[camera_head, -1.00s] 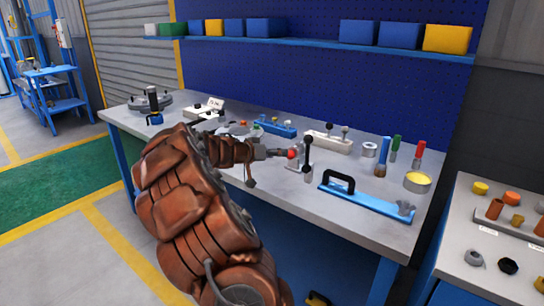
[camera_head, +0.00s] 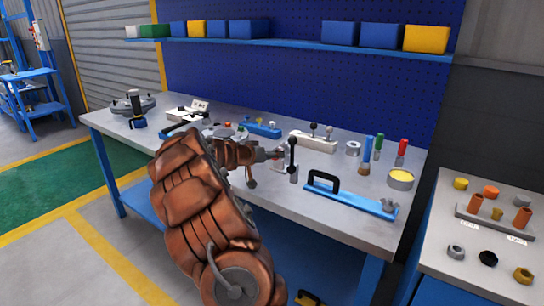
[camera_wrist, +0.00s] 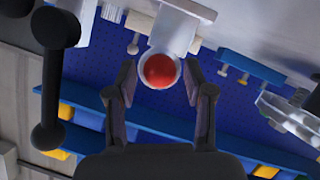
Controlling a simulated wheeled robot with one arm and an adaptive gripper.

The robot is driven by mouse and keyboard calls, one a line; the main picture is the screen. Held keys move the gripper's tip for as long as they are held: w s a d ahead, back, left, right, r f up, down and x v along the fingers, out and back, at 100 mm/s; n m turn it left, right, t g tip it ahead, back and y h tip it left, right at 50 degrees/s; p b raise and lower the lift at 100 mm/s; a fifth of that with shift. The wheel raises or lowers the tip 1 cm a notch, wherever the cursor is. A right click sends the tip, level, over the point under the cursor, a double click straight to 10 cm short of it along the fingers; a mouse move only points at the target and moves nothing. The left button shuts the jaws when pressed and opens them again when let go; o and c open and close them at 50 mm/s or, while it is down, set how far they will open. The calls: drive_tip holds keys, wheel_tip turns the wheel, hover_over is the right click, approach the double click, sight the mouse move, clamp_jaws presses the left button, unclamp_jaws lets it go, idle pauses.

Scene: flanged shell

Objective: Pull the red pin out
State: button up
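The red pin shows its round red head (camera_wrist: 160,71) in the wrist view, set in a pale round collar on a white block (camera_wrist: 172,28). My gripper (camera_wrist: 160,83) is open, with one finger on each side of the head. Gaps show between the fingers and the red head. In the head view my gripper (camera_head: 270,154) reaches the small fixture on the workbench, and only a bit of the red pin (camera_head: 279,152) shows. The pin's shaft is hidden.
A black-knobbed lever (camera_head: 292,156) stands close to the right of the pin; it also shows in the wrist view (camera_wrist: 52,85). A blue plate with a black handle (camera_head: 350,197) lies to the right. Other fixtures crowd the workbench (camera_head: 240,192) behind.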

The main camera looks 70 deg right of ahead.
clamp_jaws()
drive_tip(key=shift+a, duration=0.1)
drive_tip(key=shift+w+a+f+b, duration=0.1)
drive_tip(key=shift+w+a+b, duration=0.05)
drive_tip(key=shift+a+b, duration=0.45)
drive_tip(key=shift+w+a+b, duration=0.1)
drive_tip(key=shift+a+b, duration=0.35)
drive_tip(key=shift+a, duration=0.1)
drive_tip(key=shift+w+a+b, duration=0.3)
drive_tip(key=shift+a+b, duration=0.55)
drive_tip(key=shift+a, duration=0.45)
drive_tip(key=shift+w+a+b, duration=0.25)
drive_tip(key=shift+a+b, duration=0.65)
drive_tip(key=shift+a, duration=0.4)
drive_tip(key=shift+w+a+b, duration=0.3)
drive_tip(key=shift+a+b, duration=0.55)
drive_tip(key=shift+a, duration=0.45)
